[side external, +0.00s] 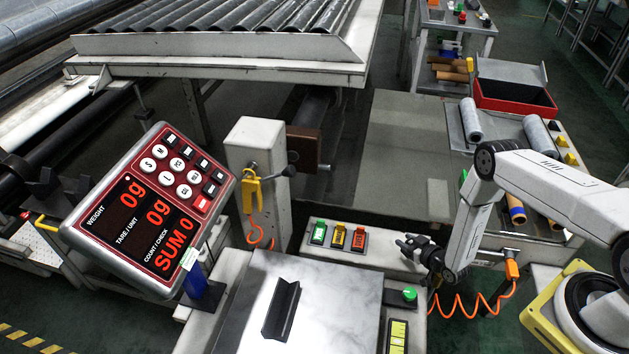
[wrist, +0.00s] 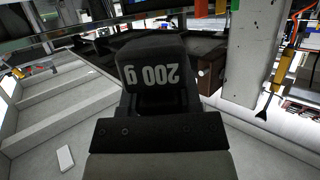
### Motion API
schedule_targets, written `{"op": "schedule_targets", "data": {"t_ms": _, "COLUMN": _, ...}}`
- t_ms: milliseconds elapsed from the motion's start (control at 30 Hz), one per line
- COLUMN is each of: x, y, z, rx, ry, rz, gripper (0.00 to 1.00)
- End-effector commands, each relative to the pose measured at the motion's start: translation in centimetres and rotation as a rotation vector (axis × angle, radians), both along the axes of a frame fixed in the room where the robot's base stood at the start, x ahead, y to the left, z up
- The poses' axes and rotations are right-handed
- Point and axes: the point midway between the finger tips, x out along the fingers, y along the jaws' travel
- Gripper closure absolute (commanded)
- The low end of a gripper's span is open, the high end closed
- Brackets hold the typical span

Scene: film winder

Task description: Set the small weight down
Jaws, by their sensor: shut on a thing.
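The small weight (wrist: 153,52) is black with "200 g" in pale figures, upside down in the wrist view. My gripper (wrist: 155,100) is shut on it. In the side external view my gripper (side external: 422,251) is a small dark shape above the right end of the button panel, right of the scale. The weight is hard to tell from the dark fingers there. The scale's pale marbled plate (side external: 345,290) is in the lower middle, with a black angled bracket (side external: 281,310) on it. The scale's red display (side external: 150,210) reads 0g, 0g and SUM 0.
A panel with green, yellow and red buttons (side external: 338,236) stands behind the plate. A green button (side external: 409,294) is at the plate's right. A grey post (side external: 258,170) with a yellow hook rises behind the plate. The plate right of the bracket is clear.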

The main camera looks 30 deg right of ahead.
Motion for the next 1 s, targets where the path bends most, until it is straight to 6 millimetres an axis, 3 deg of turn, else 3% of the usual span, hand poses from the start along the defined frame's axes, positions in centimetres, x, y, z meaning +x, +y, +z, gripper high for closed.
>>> {"op": "schedule_targets", "data": {"t_ms": 333, "x": 0.5, "y": -0.1, "z": -0.4, "rx": -0.001, "ry": -0.002, "rz": 0.0, "gripper": 1.0}}
{"op": "schedule_targets", "data": {"t_ms": 700, "x": 0.9, "y": -0.2, "z": -3.4, "rx": -0.001, "ry": -0.002, "rz": 0.0, "gripper": 1.0}}
{"op": "schedule_targets", "data": {"t_ms": 1000, "x": 0.9, "y": -0.2, "z": -3.9, "rx": -0.001, "ry": -0.002, "rz": 0.0, "gripper": 1.0}}
